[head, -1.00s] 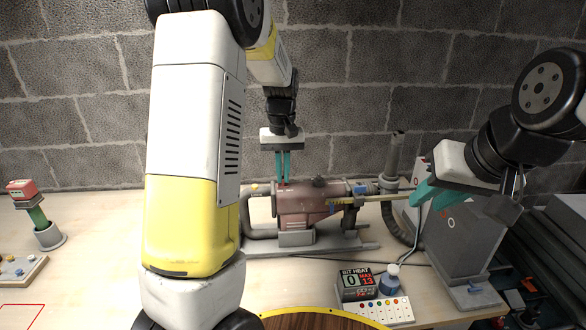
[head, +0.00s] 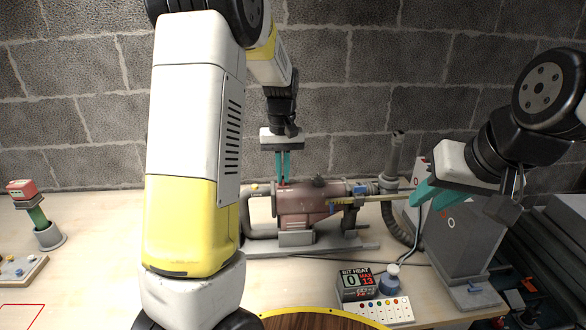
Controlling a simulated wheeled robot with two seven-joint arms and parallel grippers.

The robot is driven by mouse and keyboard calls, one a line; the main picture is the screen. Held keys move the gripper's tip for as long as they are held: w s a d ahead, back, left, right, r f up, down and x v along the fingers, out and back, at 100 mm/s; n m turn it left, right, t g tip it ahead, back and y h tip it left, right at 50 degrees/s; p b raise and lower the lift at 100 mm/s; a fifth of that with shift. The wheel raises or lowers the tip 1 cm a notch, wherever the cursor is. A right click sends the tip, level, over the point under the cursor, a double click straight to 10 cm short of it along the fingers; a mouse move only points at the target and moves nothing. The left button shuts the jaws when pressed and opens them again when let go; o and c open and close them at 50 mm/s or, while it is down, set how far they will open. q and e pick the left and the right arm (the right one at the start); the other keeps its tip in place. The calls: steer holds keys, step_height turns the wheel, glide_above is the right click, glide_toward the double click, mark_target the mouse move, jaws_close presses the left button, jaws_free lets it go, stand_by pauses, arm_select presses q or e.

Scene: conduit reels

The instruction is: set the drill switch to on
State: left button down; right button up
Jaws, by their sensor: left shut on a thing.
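The drill (head: 305,203) is a reddish-brown machine body lying on a grey base on the bench, near the middle of the head view. My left gripper (head: 283,180) points down from above at the left part of the drill's top. Its teal fingers are close together on a small red piece, which looks like the drill switch; most of it is hidden between the fingertips. Whether the switch reads on or off cannot be seen. My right gripper (head: 424,196) is at the right, by the end of a yellow rod (head: 372,199); its finger gap is unclear.
A bit heat display (head: 355,282) reading 0 and a panel of coloured buttons (head: 378,312) stand in front of the drill. A grey box (head: 458,240) stands at the right. A red-topped tool (head: 22,189) stands at the far left.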

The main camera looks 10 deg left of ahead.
mark_target(276, 186)
arm_select(q)
steer(key=shift+s+a, duration=0.25)
steer(key=shift+a, duration=0.75)
steer(key=c, duration=1.6)
jaws_free()
steer(key=shift+o, duration=0.2)
step_height(276, 186, up, 8)
